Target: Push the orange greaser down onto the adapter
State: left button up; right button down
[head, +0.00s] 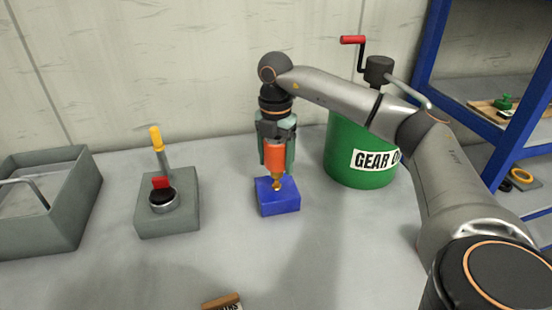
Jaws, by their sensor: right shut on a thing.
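The orange greaser (274,161) is upright in my right gripper (274,147), which is shut on it from above. Its narrow brass-coloured lower end (277,183) points down at the top of a blue block (278,203) on the table. The tip appears to be at the block's top, but I cannot tell whether it touches or how far it is seated. I cannot make out the adapter as a separate part from the brass-coloured pieces there. My left gripper is not in view.
A green gear oil drum (350,166) with a red-handled crank pump stands right of the gripper. A grey block with a yellow-topped lever (168,220) and a grey bin (77,207) are at left. A small brown-handled item (221,301) lies at the front. A blue shelf (424,55) is at right.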

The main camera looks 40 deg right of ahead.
jog(key=shift+f, duration=0.15)
jog(key=shift+f+b, duration=0.6)
jog(key=shift+f, duration=0.4)
jog(key=shift+f, duration=0.5)
dwell(0.6)
grip_release()
jog(key=shift+f, duration=0.1)
